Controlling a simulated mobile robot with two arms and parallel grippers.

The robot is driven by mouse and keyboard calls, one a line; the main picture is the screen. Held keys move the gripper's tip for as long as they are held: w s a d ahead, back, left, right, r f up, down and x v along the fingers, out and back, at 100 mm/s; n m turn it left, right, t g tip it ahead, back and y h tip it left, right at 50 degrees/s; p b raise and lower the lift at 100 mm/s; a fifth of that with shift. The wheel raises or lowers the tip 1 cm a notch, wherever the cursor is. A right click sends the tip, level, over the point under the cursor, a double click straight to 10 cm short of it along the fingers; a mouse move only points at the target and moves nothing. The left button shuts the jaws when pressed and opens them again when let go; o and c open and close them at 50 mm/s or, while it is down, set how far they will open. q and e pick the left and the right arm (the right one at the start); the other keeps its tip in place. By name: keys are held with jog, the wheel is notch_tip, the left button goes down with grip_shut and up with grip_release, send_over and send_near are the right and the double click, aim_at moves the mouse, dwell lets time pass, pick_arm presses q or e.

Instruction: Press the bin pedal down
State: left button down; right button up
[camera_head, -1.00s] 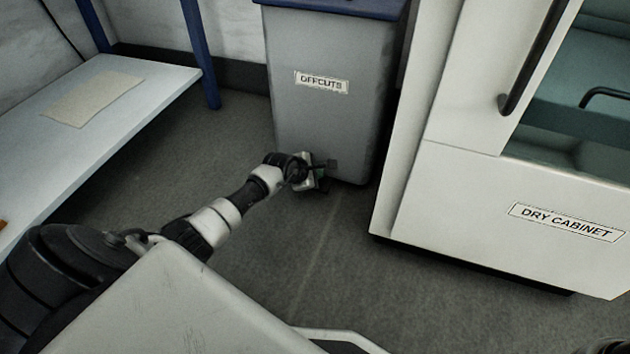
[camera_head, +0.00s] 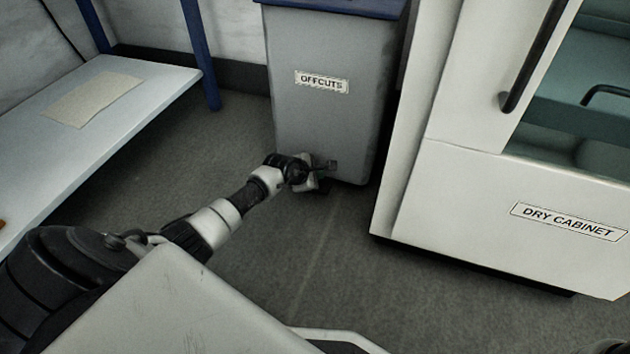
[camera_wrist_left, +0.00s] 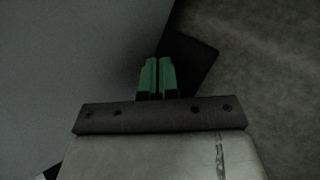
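The grey bin (camera_head: 335,115) with a blue lid (camera_head: 345,6) and an OFFCUTS label stands upright at the top middle of the head view. My left gripper (camera_head: 325,173) is low at the foot of its front face. In the left wrist view its two green fingertips (camera_wrist_left: 158,76) lie side by side with only a thin dark line between them, shut with nothing seen between. A dark flat plate, which looks like the bin pedal (camera_wrist_left: 198,62), shows just past and beside the fingertips. The fingers hide part of it, and I cannot tell whether they touch it. My right gripper is not seen.
The white dry cabinet (camera_head: 480,200) stands close to the right of the bin. A white bench (camera_head: 110,125) with blue legs is at the left, with a beige sheet (camera_head: 93,98) on it. The grey floor (camera_head: 290,250) in front of the bin is clear.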

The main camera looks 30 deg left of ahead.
pick_arm(q)
jog(key=shift+s+f+b, duration=0.2)
jog(key=shift+f+b, duration=0.4)
jog(key=shift+f, duration=0.95)
jog(key=shift+w+r, duration=0.1)
jog(key=shift+r, duration=0.25)
notch_tip(320, 180, up, 3)
jog(key=p, duration=0.3)
jog(key=shift+w, duration=0.15)
jog(key=shift+r+p, duration=0.5)
jog(key=shift+r, duration=0.05)
notch_tip(320, 180, up, 5)
jog(key=p, duration=0.5)
jog(key=shift+r, duration=0.1)
